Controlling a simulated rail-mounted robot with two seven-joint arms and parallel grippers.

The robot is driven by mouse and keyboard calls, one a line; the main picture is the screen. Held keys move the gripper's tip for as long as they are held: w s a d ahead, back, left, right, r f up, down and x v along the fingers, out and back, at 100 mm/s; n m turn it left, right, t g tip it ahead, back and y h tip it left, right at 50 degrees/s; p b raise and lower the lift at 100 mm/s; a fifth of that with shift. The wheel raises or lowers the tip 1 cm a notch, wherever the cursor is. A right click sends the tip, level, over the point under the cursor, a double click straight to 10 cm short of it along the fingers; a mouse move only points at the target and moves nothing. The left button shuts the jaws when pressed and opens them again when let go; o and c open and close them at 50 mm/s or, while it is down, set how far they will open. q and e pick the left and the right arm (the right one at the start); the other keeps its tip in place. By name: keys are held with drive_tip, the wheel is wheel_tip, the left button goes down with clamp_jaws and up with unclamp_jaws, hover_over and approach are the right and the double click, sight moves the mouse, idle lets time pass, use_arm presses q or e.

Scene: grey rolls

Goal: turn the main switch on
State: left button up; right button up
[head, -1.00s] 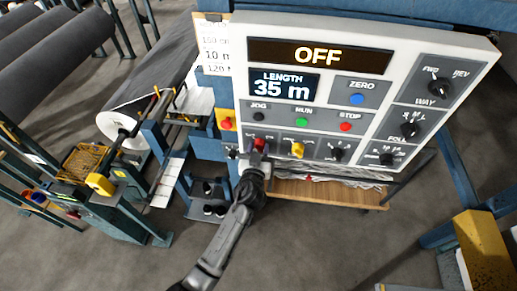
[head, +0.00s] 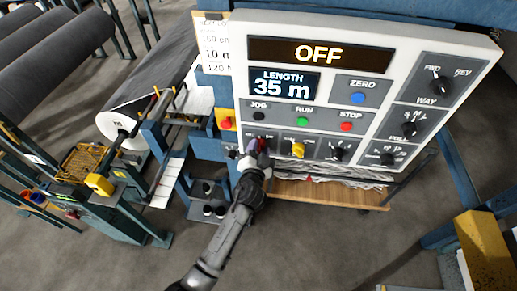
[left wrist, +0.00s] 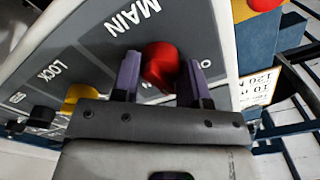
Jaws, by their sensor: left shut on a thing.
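The main switch is a red knob (left wrist: 160,64) below the MAIN label in the left wrist view. In the head view it sits at the lower left of the white control panel (head: 437,38) and is mostly hidden by my gripper. My left gripper (left wrist: 161,80) has its two purple fingers on either side of the knob and is shut on it; it also shows in the head view (head: 258,152). The panel display (head: 318,55) reads OFF. My right gripper is not in view.
A yellow lock knob (head: 298,149) sits just right of the main switch. A red button (head: 226,124) on a yellow plate is close on the left. Green run (head: 303,121) and red stop (head: 346,127) buttons are above. Grey rolls (head: 60,60) lie at the left.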

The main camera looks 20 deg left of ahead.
use_arm(q)
drive_tip(key=m, duration=0.4)
drive_tip(key=shift+r+m+p, duration=0.1)
drive_tip(key=shift+m+p, duration=0.2)
drive_tip(key=shift+p, duration=0.05)
drive_tip(key=m+p, duration=0.1)
drive_tip(key=m, duration=0.3)
drive_tip(key=shift+m, duration=0.7)
drive_tip(key=o, duration=0.9)
